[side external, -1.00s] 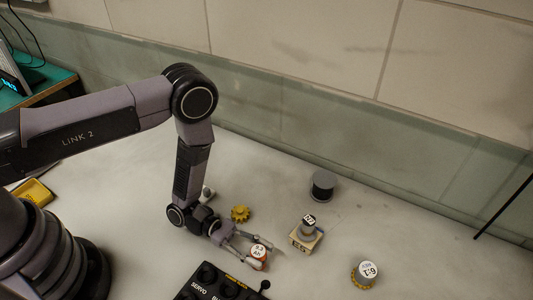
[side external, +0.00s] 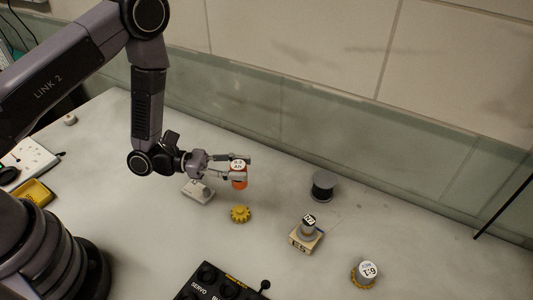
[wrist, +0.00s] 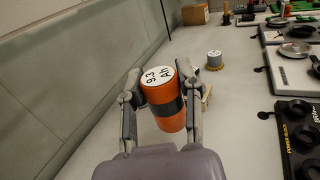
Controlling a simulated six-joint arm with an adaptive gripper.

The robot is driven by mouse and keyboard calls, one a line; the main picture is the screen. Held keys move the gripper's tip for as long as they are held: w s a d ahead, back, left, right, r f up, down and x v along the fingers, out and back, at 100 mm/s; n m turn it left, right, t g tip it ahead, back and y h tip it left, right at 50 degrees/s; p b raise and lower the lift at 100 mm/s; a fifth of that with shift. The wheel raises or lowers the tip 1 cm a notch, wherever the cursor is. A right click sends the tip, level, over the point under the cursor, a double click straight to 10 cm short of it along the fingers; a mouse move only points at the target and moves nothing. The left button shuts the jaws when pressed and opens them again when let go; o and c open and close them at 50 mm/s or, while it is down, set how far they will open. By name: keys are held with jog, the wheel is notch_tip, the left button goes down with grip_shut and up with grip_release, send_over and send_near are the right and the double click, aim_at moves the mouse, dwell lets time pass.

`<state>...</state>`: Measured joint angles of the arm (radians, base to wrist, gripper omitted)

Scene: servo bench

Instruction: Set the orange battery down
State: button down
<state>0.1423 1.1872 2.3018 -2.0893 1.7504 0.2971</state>
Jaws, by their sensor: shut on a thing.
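The orange battery (side external: 239,181) has a dark band and a white top label; in the wrist view (wrist: 171,118) the label reads "9.3 Ah". My gripper (side external: 236,167) is shut on it, one finger on each side, and holds it upright or nearly so. In the side view it appears raised above the bench, behind the yellow gear. In the wrist view it hides part of the bench and most of a small block behind it.
A yellow gear (side external: 240,214), a wooden block (side external: 305,239) with a small grey cylinder on it, a dark spool (side external: 323,186) and a labelled battery (side external: 366,272) stand on the bench. A black servo panel (side external: 215,284) is at the front. Bench is clear between the gear and spool.

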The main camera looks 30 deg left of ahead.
jog(key=w+a+r+n+t+y, duration=0.1)
jog(key=w+a+n+t+y, duration=0.15)
jog(key=a, duration=0.35)
jog(key=shift+t+h, duration=0.25)
jog(key=shift+t, duration=0.3)
jog(key=w+d+f, duration=0.1)
jog(key=w+f, duration=0.1)
jog(key=w, duration=0.2)
jog(key=w+d+f, duration=0.2)
jog(key=w+f, duration=0.1)
jog(key=w, duration=0.1)
jog(key=w+d+f, duration=0.1)
jog(key=w+f, duration=0.2)
jog(key=w, duration=0.1)
jog(key=shift+w+d+f, duration=0.2)
jog(key=shift+d+f, duration=0.05)
jog(key=shift+d, duration=0.15)
jog(key=shift+w+d+f, duration=0.15)
jog(key=shift+w+f, duration=0.3)
jog(key=shift+f, duration=0.1)
jog(key=shift+w+f, duration=0.1)
jog(key=shift+f, duration=1.5)
jog(key=shift+f, duration=0.1)
jog(key=c, duration=0.7)
grip_release()
jog(key=shift+c, duration=0.2)
